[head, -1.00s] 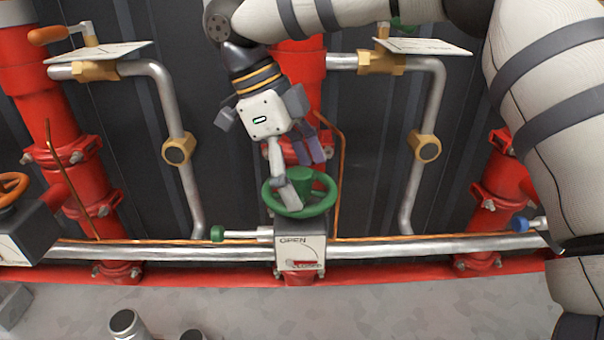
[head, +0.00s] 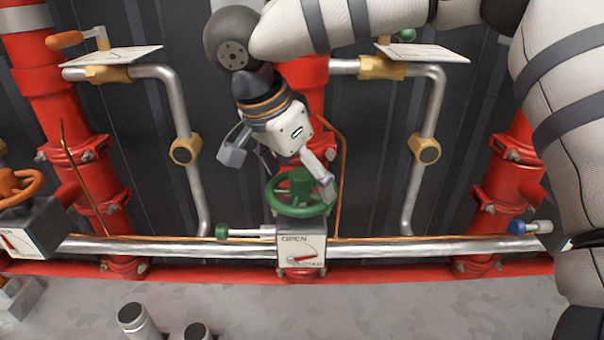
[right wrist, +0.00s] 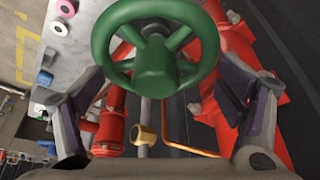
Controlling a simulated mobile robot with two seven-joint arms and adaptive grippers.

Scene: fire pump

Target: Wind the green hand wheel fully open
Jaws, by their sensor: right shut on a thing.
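The green hand wheel (head: 301,210) stands on a valve on the horizontal silver pipe, at the middle of the head view. In the right wrist view the wheel (right wrist: 154,68) fills the upper middle, with its hub and spokes facing me. My left gripper is not in view.
A green-tipped side handle (head: 222,231) sticks out left of the valve. An orange hand wheel (head: 20,187) is at the far left and a blue-tipped handle (head: 518,227) at the right. Red and silver pipes stand close behind. The grey floor in front is mostly clear.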

